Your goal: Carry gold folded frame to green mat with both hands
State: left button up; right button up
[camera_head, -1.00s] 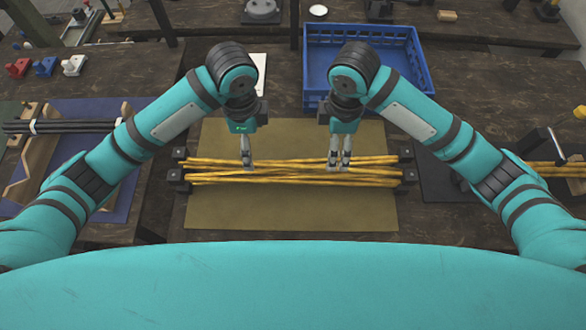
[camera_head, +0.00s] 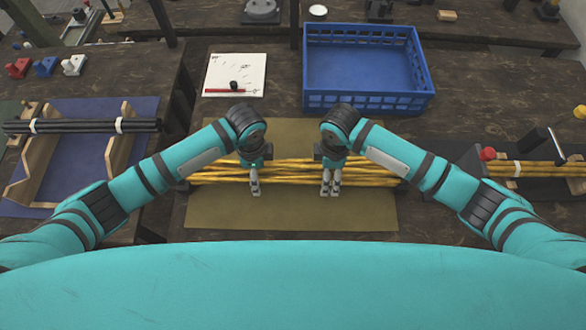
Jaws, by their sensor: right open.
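A long bundle of gold rods (camera_head: 293,172) lies left to right across the middle of the table. No separate folded frame stands out. Under it is an olive-green mat (camera_head: 300,215). My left gripper (camera_head: 255,187) points down over the bundle, left of its middle. It shows edge-on, so its opening is hidden. My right gripper (camera_head: 331,187) is open and points down over the bundle, right of its middle. Both sets of fingertips appear in front of the rods' near edge. I cannot tell whether they touch them.
An empty blue crate (camera_head: 368,103) stands behind the mat. A white sheet (camera_head: 237,72) with a red pen lies to its left. Black tubes (camera_head: 80,126) rest on wooden supports at the left. Another tied yellow bundle (camera_head: 545,169) lies at the right.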

pick_arm(q)
jog(key=c, duration=1.8)
pick_arm(e)
jog(key=c, duration=1.8)
pick_arm(q)
jog(key=shift+r, duration=0.1)
pick_arm(e)
jog(key=shift+r, duration=0.1)
